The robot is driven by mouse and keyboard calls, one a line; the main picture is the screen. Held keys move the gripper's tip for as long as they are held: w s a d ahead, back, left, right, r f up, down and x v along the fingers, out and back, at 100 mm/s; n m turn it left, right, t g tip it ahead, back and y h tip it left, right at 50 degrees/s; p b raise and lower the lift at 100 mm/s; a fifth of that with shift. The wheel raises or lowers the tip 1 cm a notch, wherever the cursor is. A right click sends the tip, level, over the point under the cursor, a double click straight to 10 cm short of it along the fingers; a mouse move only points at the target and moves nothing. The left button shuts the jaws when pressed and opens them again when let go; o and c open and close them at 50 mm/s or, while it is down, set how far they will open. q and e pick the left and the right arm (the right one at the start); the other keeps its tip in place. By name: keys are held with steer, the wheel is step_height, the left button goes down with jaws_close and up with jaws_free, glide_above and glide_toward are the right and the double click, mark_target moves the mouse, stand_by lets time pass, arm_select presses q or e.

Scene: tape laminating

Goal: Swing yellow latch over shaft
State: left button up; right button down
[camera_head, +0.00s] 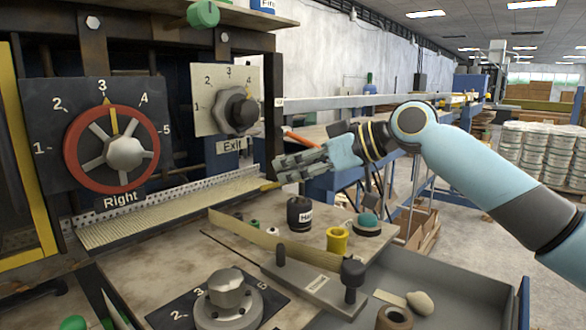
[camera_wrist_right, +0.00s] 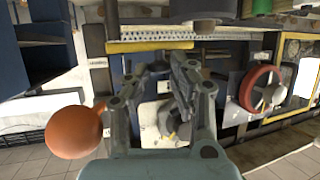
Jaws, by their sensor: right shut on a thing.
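My right gripper (camera_head: 288,168) reaches in from the right, in front of the machine and beside its long ridged roller or shaft (camera_head: 170,210). The yellow latch (camera_head: 270,186) shows as a short yellow piece right at the fingertips, and the fingers are closed on it. In the right wrist view the gripper (camera_wrist_right: 164,68) points at a yellow bar (camera_wrist_right: 150,46) lying along a perforated strip (camera_wrist_right: 150,37). The fingers hide part of the contact, and I cannot tell exactly how the latch sits relative to the shaft. My left gripper is not in view.
A red handwheel (camera_head: 70,150) and a hex knob (camera_head: 240,110) stand on the machine face at left. Below the arm are a black pot (camera_head: 300,213), a yellow spool (camera_head: 338,240) and a grey tray (camera_head: 450,285).

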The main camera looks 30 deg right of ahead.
steer(key=c, duration=1.2)
jaws_free()
step_height(320, 180, up, 10)
